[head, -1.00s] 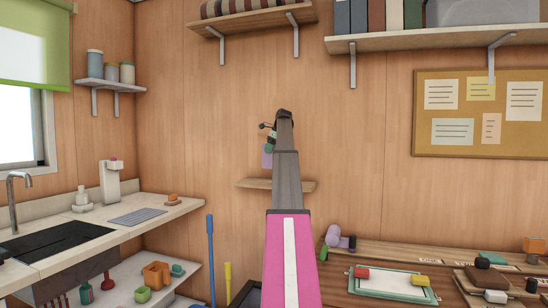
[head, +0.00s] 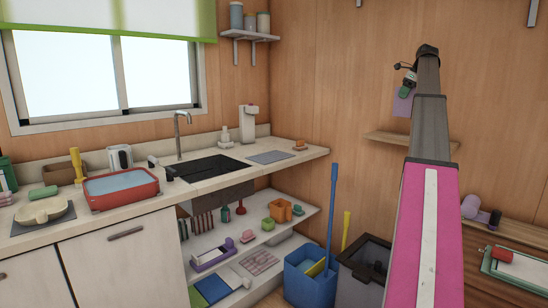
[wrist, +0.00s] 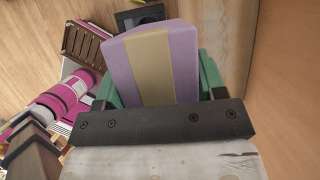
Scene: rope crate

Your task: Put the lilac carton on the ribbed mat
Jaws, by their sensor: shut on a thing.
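The lilac carton (head: 402,105) is held up near the wooden wall at the right of the head view, partly hidden by my gripper (head: 405,90). In the wrist view the carton (wrist: 182,58), lilac with a tan band, sits between the green fingers of my gripper (wrist: 160,82), which is shut on it. A grey mat (head: 270,157), which looks like the ribbed mat, lies flat and bare on the counter right of the sink. The carton is apart from it, up and to the right in the picture.
A soap dispenser (head: 248,124) and a small orange-brown item (head: 300,145) stand near the mat. The sink (head: 207,168) is to its left. A small wall shelf (head: 400,140) is below the carton. A blue bin (head: 310,275) with upright handles stands below the counter's right end.

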